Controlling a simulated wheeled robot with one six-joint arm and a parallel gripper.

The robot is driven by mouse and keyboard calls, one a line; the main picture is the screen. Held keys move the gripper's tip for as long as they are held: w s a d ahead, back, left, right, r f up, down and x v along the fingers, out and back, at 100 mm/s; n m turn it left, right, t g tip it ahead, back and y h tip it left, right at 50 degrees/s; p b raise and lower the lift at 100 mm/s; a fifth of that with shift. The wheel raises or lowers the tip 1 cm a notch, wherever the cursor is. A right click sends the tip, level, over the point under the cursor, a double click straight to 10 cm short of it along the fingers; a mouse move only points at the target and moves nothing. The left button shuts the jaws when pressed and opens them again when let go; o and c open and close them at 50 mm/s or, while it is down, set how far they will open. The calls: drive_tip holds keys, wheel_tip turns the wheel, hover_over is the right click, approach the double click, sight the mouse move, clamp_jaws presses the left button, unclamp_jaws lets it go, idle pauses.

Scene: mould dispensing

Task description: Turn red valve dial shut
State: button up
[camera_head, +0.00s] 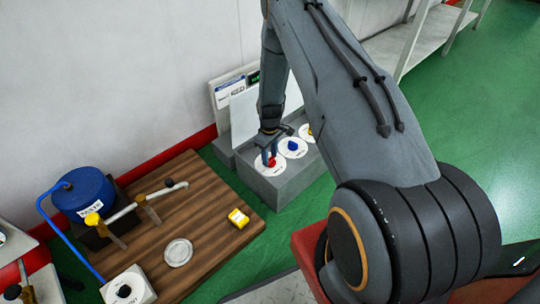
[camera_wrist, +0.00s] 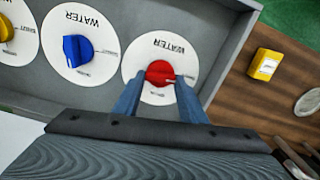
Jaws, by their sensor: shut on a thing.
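The red valve dial (camera_head: 271,162) sits on a white round plate at the near left end of a grey box. In the wrist view the red dial (camera_wrist: 159,74) lies between the two fingertips of my gripper (camera_wrist: 160,82). My gripper (camera_head: 268,148) reaches down over it from above in the head view and is shut on the dial. The fingers cover part of the dial's lower side and its plate. The plate's printed word reads upside down in the wrist view.
A blue dial (camera_wrist: 77,50) and a yellow dial (camera_wrist: 5,28) sit beside the red one on the grey box (camera_head: 290,187). A wooden board (camera_head: 205,215) holds a blue tank (camera_head: 82,195), a yellow block (camera_head: 238,218) and a clear round dish (camera_head: 178,252).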

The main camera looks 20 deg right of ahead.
sight(270, 159)
drive_tip(key=shift+s, duration=0.1)
idle(0.4)
drive_tip(key=o, duration=1.1)
drive_tip(key=shift+d, duration=0.1)
drive_tip(key=shift+c, duration=0.2)
drive_tip(key=shift+r, duration=0.1)
wheel_tip(270, 159, up, 8)
drive_tip(key=shift+f+p, duration=0.15)
drive_tip(key=shift+p, duration=1)
